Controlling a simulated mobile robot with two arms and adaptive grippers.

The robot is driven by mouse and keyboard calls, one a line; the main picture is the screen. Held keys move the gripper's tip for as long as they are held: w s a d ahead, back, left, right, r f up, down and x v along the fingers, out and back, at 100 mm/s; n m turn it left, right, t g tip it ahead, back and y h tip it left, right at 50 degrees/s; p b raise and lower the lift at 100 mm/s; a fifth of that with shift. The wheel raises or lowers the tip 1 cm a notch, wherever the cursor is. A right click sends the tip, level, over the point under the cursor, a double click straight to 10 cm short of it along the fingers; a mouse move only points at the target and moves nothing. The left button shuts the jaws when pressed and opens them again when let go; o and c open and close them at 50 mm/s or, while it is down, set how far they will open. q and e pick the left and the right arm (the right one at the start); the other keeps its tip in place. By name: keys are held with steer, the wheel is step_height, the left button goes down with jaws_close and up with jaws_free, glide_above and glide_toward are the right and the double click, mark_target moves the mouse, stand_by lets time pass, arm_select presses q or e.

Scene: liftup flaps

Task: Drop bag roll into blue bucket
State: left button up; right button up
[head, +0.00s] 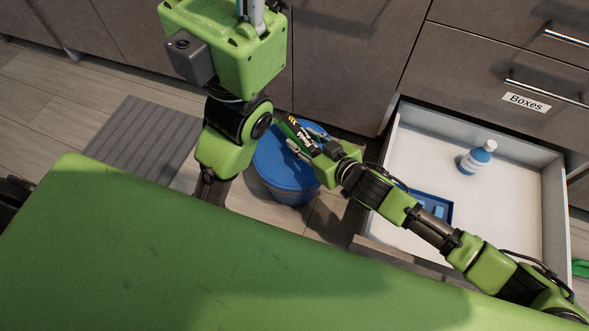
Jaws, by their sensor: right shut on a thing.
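My right gripper (303,143) reaches in from the right and is shut on the bag roll (294,132), a dark roll with green and yellow print. The roll is above the blue bucket (284,184), which stands on the floor by the cabinets. The gripper and roll cover part of the bucket's round blue top, so I cannot tell how far above it the roll is. My left arm hangs in front of the bucket's left side. My left gripper does not show.
An open drawer (549,217) labelled "Boxes" on the front above it juts out at right, under my right arm. It holds a blue-and-white bottle (476,159) and a blue box (434,208). A grey striped mat (140,140) lies on the floor at left.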

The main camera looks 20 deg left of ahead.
steer(key=shift+r, duration=0.1)
steer(key=o, duration=1.4)
steer(key=shift+d, duration=0.1)
steer(key=v, duration=1.1)
steer(key=shift+s+d+r, duration=0.15)
steer(key=shift+s+d, duration=0.05)
steer(key=shift+d, duration=0.1)
